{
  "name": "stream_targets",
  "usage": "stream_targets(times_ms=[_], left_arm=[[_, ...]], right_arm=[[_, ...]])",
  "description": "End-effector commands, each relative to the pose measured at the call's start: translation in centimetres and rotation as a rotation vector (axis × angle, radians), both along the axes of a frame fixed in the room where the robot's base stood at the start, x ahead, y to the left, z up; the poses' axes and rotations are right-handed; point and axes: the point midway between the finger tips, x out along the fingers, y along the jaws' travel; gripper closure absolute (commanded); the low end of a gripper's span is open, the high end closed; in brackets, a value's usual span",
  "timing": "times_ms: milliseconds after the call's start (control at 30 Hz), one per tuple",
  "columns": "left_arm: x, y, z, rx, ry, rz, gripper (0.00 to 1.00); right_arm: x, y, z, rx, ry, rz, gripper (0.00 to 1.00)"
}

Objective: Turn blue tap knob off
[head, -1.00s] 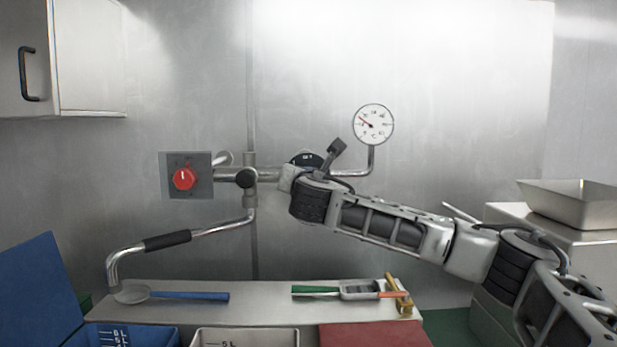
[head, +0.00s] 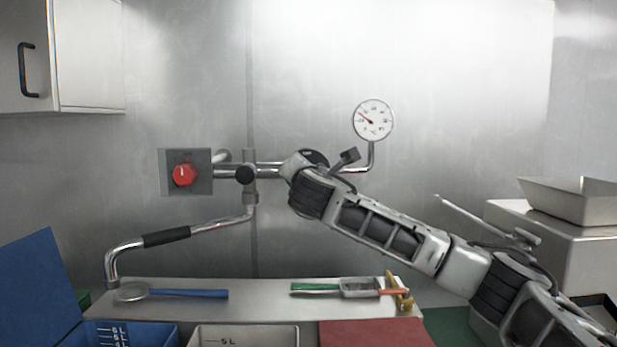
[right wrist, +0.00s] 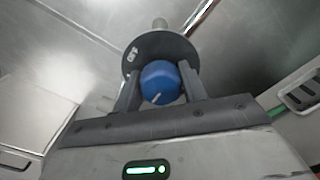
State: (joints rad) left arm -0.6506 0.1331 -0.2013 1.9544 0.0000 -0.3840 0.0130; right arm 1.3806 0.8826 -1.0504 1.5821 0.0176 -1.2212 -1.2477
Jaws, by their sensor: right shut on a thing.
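The blue tap knob (right wrist: 160,82) shows in the right wrist view, in front of a round dark plate (right wrist: 147,52) on the pipe. A pale pointer mark lies on its lower edge. My right gripper (right wrist: 160,88) is shut on the knob, with one finger on each side of it. In the head view my right arm comes in from the right and hides the knob. Only the top of the dark plate (head: 314,157) shows there, behind my wrist. My left gripper is not in view.
A red knob (head: 184,174) on a grey panel is left of my right arm. A gauge (head: 373,120) is above the arm. A swivel spout (head: 166,238) hangs over a metal shelf (head: 260,307) with a blue-handled spoon (head: 188,293) and a green-handled tool (head: 315,288).

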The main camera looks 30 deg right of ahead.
Motion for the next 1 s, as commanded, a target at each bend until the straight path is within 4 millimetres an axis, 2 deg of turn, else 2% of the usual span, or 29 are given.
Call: stream_targets(times_ms=[1000], left_arm=[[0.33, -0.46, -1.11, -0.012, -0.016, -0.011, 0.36]], right_arm=[[-0.03, -0.05, -0.73, 0.83, -0.503, -0.001, 0.81]])
